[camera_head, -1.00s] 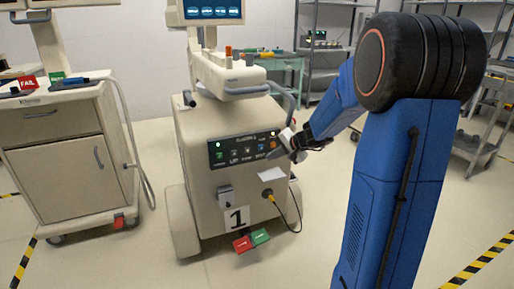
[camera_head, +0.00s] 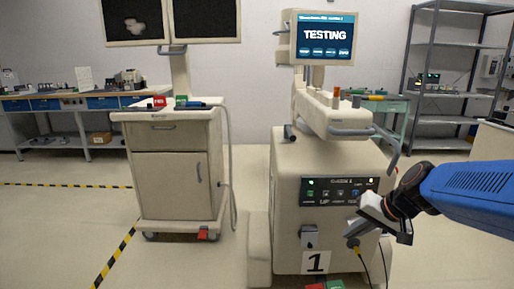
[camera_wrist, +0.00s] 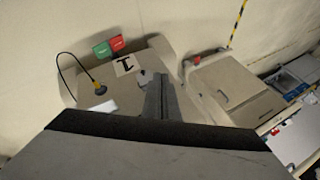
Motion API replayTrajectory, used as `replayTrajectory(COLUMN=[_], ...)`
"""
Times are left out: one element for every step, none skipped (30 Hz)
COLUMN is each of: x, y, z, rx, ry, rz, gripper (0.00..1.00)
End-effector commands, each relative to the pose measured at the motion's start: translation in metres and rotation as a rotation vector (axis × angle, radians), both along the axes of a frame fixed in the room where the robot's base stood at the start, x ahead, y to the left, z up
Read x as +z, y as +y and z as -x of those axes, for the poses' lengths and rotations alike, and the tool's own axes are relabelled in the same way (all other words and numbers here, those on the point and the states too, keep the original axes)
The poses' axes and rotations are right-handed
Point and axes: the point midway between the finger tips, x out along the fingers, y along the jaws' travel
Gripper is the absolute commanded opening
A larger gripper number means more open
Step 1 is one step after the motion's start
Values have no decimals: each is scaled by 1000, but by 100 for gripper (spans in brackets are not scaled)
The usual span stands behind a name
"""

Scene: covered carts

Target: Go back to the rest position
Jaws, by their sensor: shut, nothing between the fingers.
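My gripper (camera_head: 352,228) is at the right of the head view, in front of the lower right part of the cart marked 1 (camera_head: 290,235). Its fingers are together and hold nothing. In the wrist view the closed fingers (camera_wrist: 162,92) point toward the cart front, which appears upside down. My blue arm comes in from the right edge. The cart's panel (camera_head: 338,191) has a lit green light and a row of buttons, partly hidden at its right by my wrist. Its screen (camera_head: 325,36) reads TESTING.
A second cart (camera_head: 172,170) with twin dark screens stands to the left. A cable with a yellow plug (camera_head: 354,244) hangs from the cart front, close below my gripper. Red and green pedals (camera_head: 324,286) lie at the floor. Grey shelves (camera_head: 455,70) stand behind at right.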

Motion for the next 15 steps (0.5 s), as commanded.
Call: replayTrajectory(x=[2,2,2,1,1,0,-1,-2,-3,-4,-4,-6,-7,-8,-9], y=[5,7,8,9,10,10,10,9,8,7,5,3,0,-2,-5], z=[18,28,41,51,61,74,83,93,105,114,123,134,142,149,159], rx=[31,47,67,82,96,114,126,139,154,163,174,187,194,202,211], ry=[1,3,6,10,12,15,17,19,20,21,22,24,24,23,25], rz=[34,53,82,102,123,153,174,196,226,249,272,302,324,346,372], gripper=[0,0,0,0,0,0,0,0,0,0,0,0,0,0,0])
